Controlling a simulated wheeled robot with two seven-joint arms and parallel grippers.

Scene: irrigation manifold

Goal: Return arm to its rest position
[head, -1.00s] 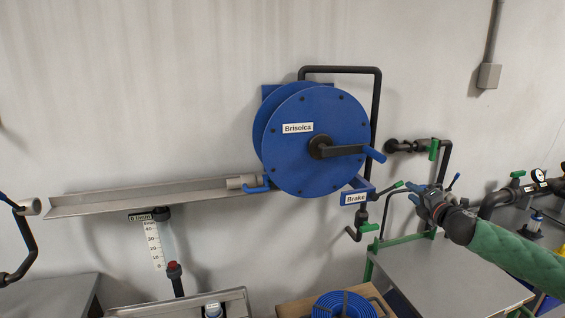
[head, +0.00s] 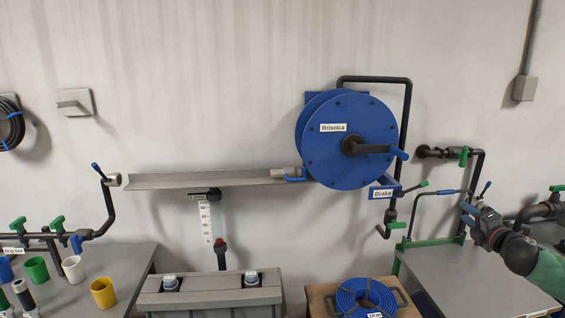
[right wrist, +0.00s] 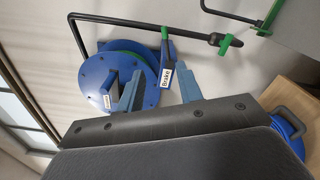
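My right gripper (head: 472,213) is at the right of the head view, above the grey table and clear of the reel and the brake handle. In the right wrist view its two blue-grey fingers (right wrist: 160,90) stand apart with nothing held between them. Beyond them show the blue hose reel (right wrist: 95,85) and the white "Brake" label (right wrist: 168,78). In the head view the reel (head: 348,145) hangs on the wall, with the brake bracket (head: 383,192) below it. My left gripper is not in view.
A grey table (head: 475,275) with a green frame lies below my right gripper. Pipes with green valve handles (head: 463,157) run along the wall behind it. A blue hose coil (head: 366,297) sits on a wooden surface. Coloured cups (head: 103,292) stand on the left table.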

